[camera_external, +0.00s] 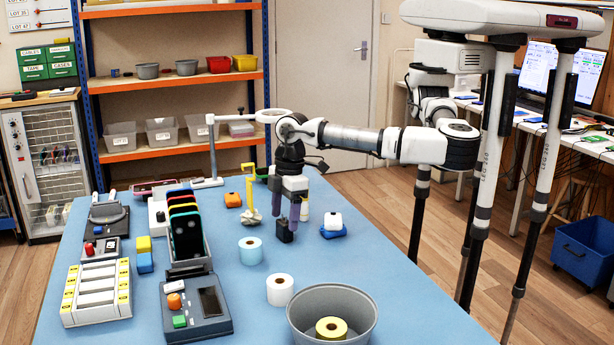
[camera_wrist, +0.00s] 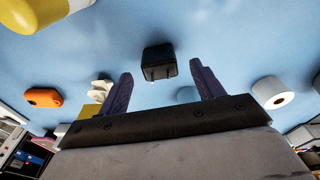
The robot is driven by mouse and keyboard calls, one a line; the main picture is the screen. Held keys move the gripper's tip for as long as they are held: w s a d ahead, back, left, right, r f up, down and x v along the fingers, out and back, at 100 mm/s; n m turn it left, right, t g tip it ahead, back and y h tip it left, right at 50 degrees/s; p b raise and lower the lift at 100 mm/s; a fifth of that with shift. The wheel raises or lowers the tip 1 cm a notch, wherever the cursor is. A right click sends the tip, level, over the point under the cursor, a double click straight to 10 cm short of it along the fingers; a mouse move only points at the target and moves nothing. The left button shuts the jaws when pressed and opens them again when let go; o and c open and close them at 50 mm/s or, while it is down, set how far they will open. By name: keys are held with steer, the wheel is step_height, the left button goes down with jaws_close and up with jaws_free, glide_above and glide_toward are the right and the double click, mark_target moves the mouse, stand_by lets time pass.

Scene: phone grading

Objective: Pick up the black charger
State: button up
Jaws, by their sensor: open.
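The black charger (camera_external: 284,232) is a small dark block standing on the blue table in the external view, just below my gripper. In the wrist view the charger (camera_wrist: 158,62) lies ahead of and between the two purple fingers, with its prongs toward my gripper. My gripper (camera_external: 290,212) points down over the charger, with its fingers spread apart. In the wrist view my gripper (camera_wrist: 160,80) is open, and nothing shows between the fingertips except the charger beyond them. I cannot tell how far the fingertips are above the table.
A grey bowl (camera_external: 300,318) stands at the front. The table (camera_external: 385,285) is clear at right.

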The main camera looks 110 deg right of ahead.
mark_target(285, 221)
steer(key=shift+w+f+p, duration=0.1)
steer(key=shift+f+p, duration=0.3)
steer(key=shift+f, duration=1.25)
steer(key=c, duration=1.1)
steer(key=shift+r, duration=0.1)
